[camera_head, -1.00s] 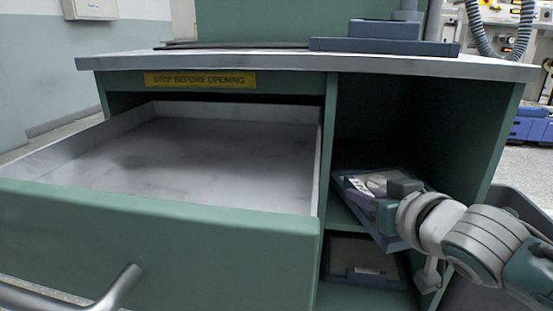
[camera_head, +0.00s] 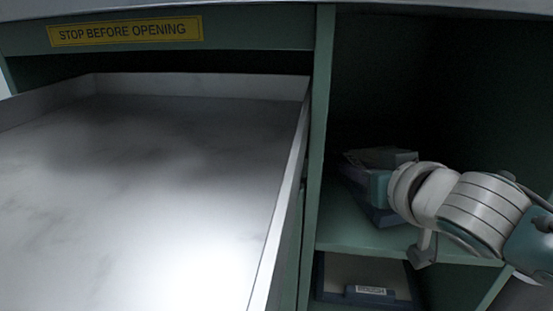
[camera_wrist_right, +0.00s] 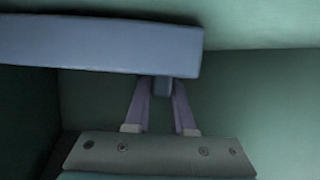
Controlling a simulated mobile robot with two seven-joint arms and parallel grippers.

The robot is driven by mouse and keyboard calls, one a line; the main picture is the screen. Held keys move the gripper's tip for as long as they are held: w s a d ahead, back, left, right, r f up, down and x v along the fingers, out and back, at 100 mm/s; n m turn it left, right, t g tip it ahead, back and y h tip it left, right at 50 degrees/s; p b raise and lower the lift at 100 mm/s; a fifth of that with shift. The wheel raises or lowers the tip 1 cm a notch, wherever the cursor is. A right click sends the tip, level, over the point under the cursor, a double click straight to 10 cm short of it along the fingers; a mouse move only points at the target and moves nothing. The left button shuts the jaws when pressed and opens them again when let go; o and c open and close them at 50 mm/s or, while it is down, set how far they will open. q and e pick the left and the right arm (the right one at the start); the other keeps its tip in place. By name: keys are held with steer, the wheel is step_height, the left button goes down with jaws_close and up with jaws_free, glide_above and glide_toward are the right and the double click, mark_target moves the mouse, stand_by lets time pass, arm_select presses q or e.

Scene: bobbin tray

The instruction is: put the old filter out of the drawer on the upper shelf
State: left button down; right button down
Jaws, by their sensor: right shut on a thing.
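The old filter, a flat blue-grey framed panel (camera_head: 385,217), is inside the right-hand compartment over the upper shelf (camera_head: 342,232). My right gripper (camera_head: 366,184) is shut on the small tab at the filter's edge. In the right wrist view the filter's edge (camera_wrist_right: 100,44) spans the upper left, with its tab between the two fingers (camera_wrist_right: 162,86). My gripper and wrist hide part of the filter in the head view. I cannot tell whether it touches the shelf. The drawer (camera_head: 130,180) is pulled open and empty. My left gripper is out of view.
A second framed filter (camera_head: 335,290) with a labelled tab lies on the lower shelf. A green divider (camera_head: 318,130) separates the drawer from the compartment. The space above the upper shelf is dark and free. A yellow warning label (camera_head: 125,31) is above the drawer.

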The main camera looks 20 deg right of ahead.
steer(key=shift+w+d, duration=0.2)
steer(key=shift+w, duration=0.1)
steer(key=shift+s+a+f, duration=0.1)
steer(key=shift+s+f, duration=0.05)
steer(key=c, duration=1.2)
jaws_free()
steer(key=shift+f, duration=0.1)
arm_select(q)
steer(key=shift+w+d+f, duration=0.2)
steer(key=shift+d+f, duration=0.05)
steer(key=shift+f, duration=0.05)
arm_select(e)
steer(key=o, duration=0.4)
steer(key=shift+o, duration=0.2)
